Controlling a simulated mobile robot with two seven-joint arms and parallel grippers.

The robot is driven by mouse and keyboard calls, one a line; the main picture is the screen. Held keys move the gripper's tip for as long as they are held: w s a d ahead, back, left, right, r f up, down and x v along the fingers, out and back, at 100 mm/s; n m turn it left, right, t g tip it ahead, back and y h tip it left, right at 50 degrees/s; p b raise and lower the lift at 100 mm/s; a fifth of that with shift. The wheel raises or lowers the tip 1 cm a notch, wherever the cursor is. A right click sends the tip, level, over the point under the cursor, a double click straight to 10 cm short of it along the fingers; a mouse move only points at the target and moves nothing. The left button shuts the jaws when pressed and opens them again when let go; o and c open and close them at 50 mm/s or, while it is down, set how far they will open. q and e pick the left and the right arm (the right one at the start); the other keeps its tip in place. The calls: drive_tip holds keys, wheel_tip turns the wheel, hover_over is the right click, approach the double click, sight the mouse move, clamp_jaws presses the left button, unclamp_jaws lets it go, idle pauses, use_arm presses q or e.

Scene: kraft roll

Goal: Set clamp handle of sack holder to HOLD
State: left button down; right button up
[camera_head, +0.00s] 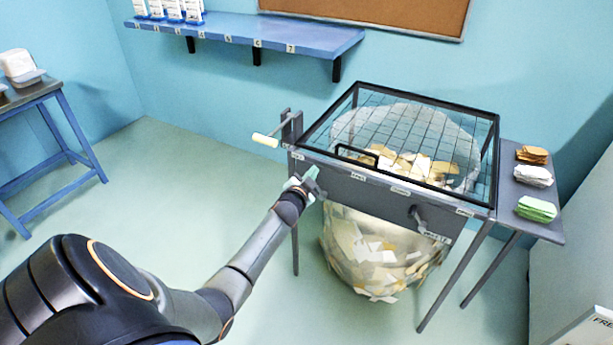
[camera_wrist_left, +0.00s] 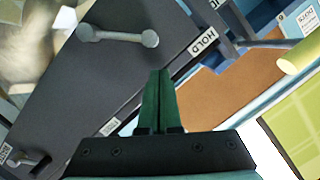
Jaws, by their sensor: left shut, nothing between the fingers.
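The sack holder is a dark grey frame (camera_head: 340,178) with a mesh lid and a clear sack (camera_head: 385,255) of paper scraps hanging below. A crank with a cream grip (camera_head: 265,140) sticks out at its left end; the grip also shows in the left wrist view (camera_wrist_left: 300,57). A HOLD label (camera_wrist_left: 204,42) is on the panel edge. A grey bar with round ends (camera_wrist_left: 118,37) sits on the panel. Another lever (camera_head: 420,217) is at the front right. My left gripper (camera_head: 311,178) has its green fingers (camera_wrist_left: 158,100) shut and empty, before the front panel's left end.
A blue shelf (camera_head: 250,30) with white packs is on the wall. A side table (camera_head: 510,195) with stacked bundles stands at right. A blue-legged table (camera_head: 45,95) is at left. The floor (camera_head: 170,170) between is clear.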

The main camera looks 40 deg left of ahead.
use_arm(q)
drive_tip(key=shift+w+d+r+p, duration=0.1)
drive_tip(key=shift+d+r+p, duration=0.15)
drive_tip(key=shift+r, duration=0.25)
drive_tip(key=shift+d+r+p, duration=0.1)
drive_tip(key=shift+r+p, duration=0.1)
drive_tip(key=shift+r, duration=0.25)
drive_tip(key=p+v, duration=0.2)
drive_tip(key=v, duration=0.8)
drive_tip(key=shift+f, duration=0.3)
use_arm(e)
drive_tip(key=shift+w+r, duration=0.15)
drive_tip(key=shift+r, duration=0.6)
drive_tip(key=shift+w+r, duration=0.15)
drive_tip(key=shift+r, duration=0.55)
use_arm(q)
drive_tip(key=shift+d, duration=0.1)
use_arm(e)
drive_tip(key=shift+s+f, duration=0.1)
drive_tip(key=shift+s, duration=0.05)
